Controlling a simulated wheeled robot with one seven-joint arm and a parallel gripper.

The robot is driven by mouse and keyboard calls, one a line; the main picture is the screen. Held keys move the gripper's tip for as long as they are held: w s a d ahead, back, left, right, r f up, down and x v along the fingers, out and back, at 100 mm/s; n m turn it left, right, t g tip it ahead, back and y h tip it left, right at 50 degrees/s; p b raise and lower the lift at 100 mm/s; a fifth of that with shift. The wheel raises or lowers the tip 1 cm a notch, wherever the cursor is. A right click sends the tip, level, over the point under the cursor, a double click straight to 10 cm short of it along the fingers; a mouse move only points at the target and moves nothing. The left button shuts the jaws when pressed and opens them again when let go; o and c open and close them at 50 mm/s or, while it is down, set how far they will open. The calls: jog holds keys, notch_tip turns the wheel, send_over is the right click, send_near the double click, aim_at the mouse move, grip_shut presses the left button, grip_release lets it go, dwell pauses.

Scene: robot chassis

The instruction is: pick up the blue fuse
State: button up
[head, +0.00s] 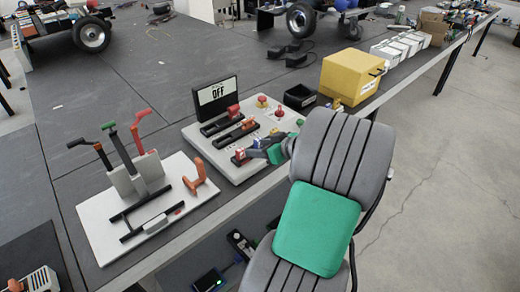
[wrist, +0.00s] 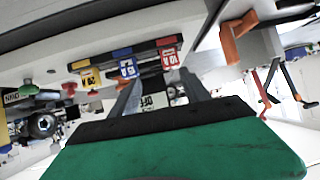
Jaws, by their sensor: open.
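The blue fuse (wrist: 127,67) sits in a dark strip in the wrist view, between a yellow fuse (wrist: 91,78) and a red fuse (wrist: 169,59). My gripper (wrist: 162,88) is open and empty. Its left finger points close to the blue fuse, and the red fuse shows between the two fingers. I cannot tell whether a finger touches a fuse. In the head view my gripper (head: 257,151) is over the near edge of the pale switch panel (head: 232,172), and my arm partly hides the fuse row.
A sign reading OFF (head: 215,97) stands behind the panel's slider switches, with red, yellow and green buttons at right. A lever board (head: 90,215) lies to the left. A black bin (head: 300,97) and a yellow box (head: 345,75) stand at the right.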

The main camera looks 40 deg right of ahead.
aim_at(258, 145)
jog(key=s+d+t+h, duration=0.1)
jog(key=s+d, duration=0.1)
jog(key=d, duration=0.3)
jog(key=shift+m+t, duration=0.3)
jog(key=p+x, duration=0.1)
jog(key=x, duration=0.6)
jog(key=shift+d+f, duration=0.1)
jog(key=shift+f, duration=0.05)
grip_shut()
